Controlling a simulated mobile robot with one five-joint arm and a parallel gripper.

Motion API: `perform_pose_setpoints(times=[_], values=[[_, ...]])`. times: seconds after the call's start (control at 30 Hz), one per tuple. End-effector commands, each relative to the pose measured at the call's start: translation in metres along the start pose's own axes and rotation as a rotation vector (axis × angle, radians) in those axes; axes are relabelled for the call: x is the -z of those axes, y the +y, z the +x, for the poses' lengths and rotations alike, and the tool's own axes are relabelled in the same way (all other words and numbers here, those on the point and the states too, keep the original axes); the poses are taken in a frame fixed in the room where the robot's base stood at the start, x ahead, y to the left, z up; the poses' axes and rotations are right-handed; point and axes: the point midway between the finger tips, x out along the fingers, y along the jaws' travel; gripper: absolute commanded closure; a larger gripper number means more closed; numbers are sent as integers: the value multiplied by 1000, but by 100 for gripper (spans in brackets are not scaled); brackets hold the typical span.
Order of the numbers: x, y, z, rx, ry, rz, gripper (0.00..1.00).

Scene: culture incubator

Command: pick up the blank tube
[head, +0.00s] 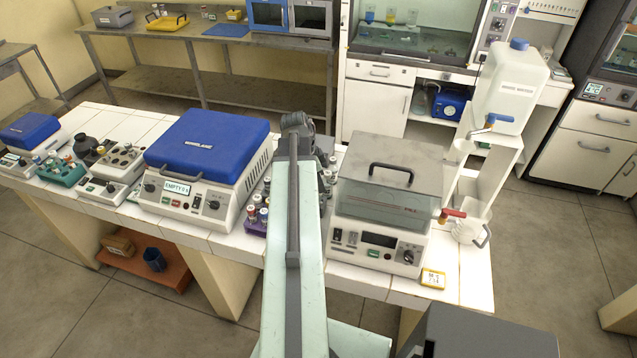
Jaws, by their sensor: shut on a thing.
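My arm reaches up the middle of the picture over the bench, and its far end is a dark joint. My gripper's fingertips are hidden behind the arm, so I cannot see what is between them. A purple rack (254,229) with several small capped tubes (264,213) stands just left of the arm, partly covered by it. The caps look red, white and blue. A teal rack (62,176) at the left also holds small tubes. I cannot pick out the blank tube; the labels are too small to read.
A blue-lidded centrifuge-like box (208,142) marked "EMPTY" stands left of the arm. A water bath (382,205) with a clear lid stands close on the right. A large white container (511,85) with a tap is at the right. Dark grey equipment partly shows behind the arm.

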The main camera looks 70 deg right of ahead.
Motion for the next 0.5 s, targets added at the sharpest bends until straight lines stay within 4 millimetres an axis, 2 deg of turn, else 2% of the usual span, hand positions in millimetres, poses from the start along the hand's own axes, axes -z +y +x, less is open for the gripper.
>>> perform_pose_setpoints(times=[0.03,0.3,0.4,0.5], values=[[6,0,-20,0,0,0,100],[24,0,-87,0,0,1,100],[31,0,-109,0,0,1,100],[34,0,-122,0,0,1,100]])
